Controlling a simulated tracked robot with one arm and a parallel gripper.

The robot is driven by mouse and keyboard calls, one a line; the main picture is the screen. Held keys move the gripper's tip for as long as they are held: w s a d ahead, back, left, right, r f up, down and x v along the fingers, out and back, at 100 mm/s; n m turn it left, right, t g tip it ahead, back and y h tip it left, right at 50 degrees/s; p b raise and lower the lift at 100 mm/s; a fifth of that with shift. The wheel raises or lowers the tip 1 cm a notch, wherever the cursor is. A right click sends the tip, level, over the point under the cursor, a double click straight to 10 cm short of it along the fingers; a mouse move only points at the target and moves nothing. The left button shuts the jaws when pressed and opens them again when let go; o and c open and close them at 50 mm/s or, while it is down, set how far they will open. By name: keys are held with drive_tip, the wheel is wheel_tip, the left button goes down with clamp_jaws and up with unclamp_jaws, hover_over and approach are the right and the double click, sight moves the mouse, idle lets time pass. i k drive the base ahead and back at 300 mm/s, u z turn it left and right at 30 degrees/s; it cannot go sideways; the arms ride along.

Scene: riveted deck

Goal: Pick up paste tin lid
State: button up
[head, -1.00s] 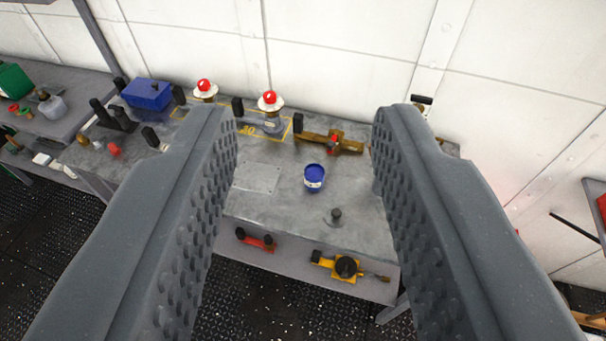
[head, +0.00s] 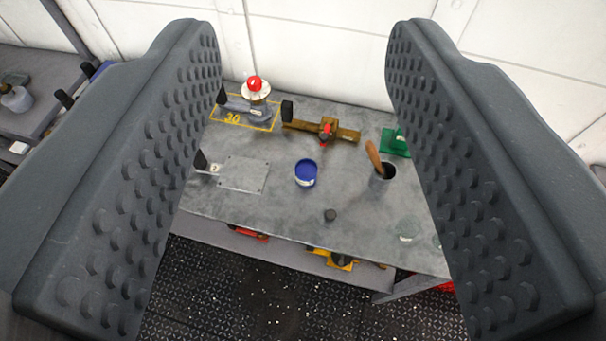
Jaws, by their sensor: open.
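A small round tin (head: 306,173) with a blue top and a pale label stands upright on the grey metal bench in the head view. The blue round top (head: 306,168) looks like the paste tin lid, but I cannot tell whether it is a separate lid. My gripper (head: 303,50) is open, its two studded fingers wide apart at left and right. Nothing is between the fingers in contact with them. The tin shows in the gap, apart from both fingers and farther off.
Yellow (head: 332,258) and red (head: 248,234) tools lie on a lower shelf. A white wall stands behind.

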sight(328, 218)
drive_tip(key=u, duration=0.45)
drive_tip(key=k, duration=0.9)
drive_tip(key=z, duration=0.55)
drive_tip(key=i, duration=0.45)
drive_tip(key=u, duration=0.05)
